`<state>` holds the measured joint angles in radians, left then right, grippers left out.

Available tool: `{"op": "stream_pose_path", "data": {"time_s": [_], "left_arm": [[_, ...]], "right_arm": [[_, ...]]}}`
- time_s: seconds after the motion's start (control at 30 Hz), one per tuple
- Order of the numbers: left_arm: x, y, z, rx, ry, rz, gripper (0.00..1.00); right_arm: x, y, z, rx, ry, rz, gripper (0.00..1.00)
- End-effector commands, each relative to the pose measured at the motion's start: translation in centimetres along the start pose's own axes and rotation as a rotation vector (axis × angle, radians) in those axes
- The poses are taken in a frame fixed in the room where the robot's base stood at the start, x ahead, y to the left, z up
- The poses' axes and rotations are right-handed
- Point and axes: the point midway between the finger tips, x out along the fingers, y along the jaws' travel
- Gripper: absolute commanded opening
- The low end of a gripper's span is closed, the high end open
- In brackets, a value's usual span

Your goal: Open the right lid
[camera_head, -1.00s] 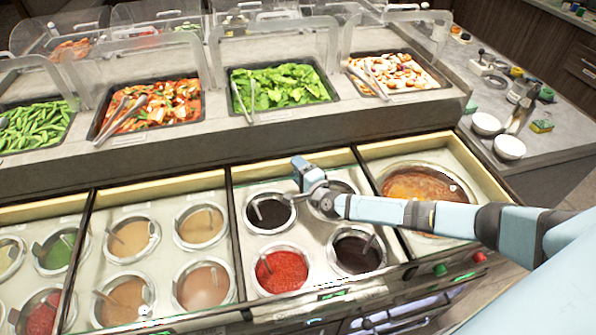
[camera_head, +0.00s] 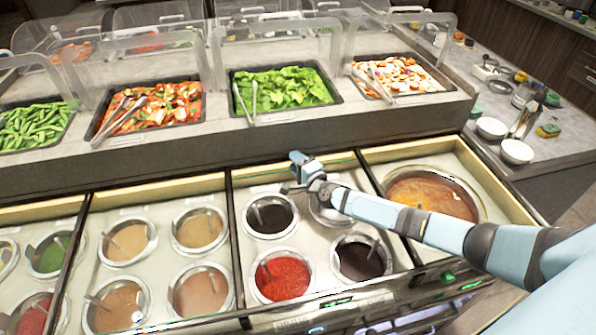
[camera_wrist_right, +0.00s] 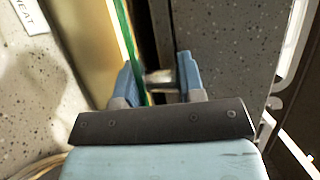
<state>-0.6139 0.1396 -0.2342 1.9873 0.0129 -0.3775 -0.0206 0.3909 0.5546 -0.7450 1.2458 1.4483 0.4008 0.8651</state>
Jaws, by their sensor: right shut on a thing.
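The right lid appears as a clear glass pane with a thin green edge (camera_head: 338,161) over the sauce wells in the middle of the counter. In the right wrist view its green edge (camera_wrist_right: 124,35) runs down to the fingers. My right gripper (camera_head: 301,160) is at the back rim of this section, above the dark sauce well. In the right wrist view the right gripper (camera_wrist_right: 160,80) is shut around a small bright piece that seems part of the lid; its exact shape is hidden. My left gripper is not in view.
My right forearm crosses over the soup well (camera_head: 435,190). Red sauce (camera_head: 283,280) and dark sauce (camera_head: 361,258) wells lie in front. A raised counter with trays of greens (camera_head: 280,84) stands behind. White bowls (camera_head: 516,151) are on the right-hand counter.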

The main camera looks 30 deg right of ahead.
Motion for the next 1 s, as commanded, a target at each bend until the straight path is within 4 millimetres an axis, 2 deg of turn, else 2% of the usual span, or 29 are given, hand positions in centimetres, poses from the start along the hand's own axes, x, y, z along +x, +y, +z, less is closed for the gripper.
{"op": "stream_pose_path", "data": {"time_s": [0.03,0.2,0.23,0.3,0.67,0.87,1.0], "left_arm": [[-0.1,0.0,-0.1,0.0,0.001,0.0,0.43],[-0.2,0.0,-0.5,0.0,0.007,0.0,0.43],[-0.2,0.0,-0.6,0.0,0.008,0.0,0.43],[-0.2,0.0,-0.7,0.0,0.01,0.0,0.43],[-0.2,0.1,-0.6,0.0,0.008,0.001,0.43],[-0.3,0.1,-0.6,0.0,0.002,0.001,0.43],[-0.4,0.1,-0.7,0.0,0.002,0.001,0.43]], "right_arm": [[0.2,-0.6,0.0,0.0,0.001,-0.008,0.0],[0.2,-0.6,0.0,0.0,0.001,-0.009,0.0],[0.2,-0.6,0.0,0.0,0.001,-0.009,0.38],[0.2,-0.6,-0.1,0.0,0.001,-0.008,0.54],[-0.3,-0.2,-0.1,0.001,0.001,-0.002,0.55],[-3.2,-0.2,0.0,0.002,0.001,0.0,0.55],[-6.2,-0.2,0.0,0.001,0.0,0.0,0.55]]}}
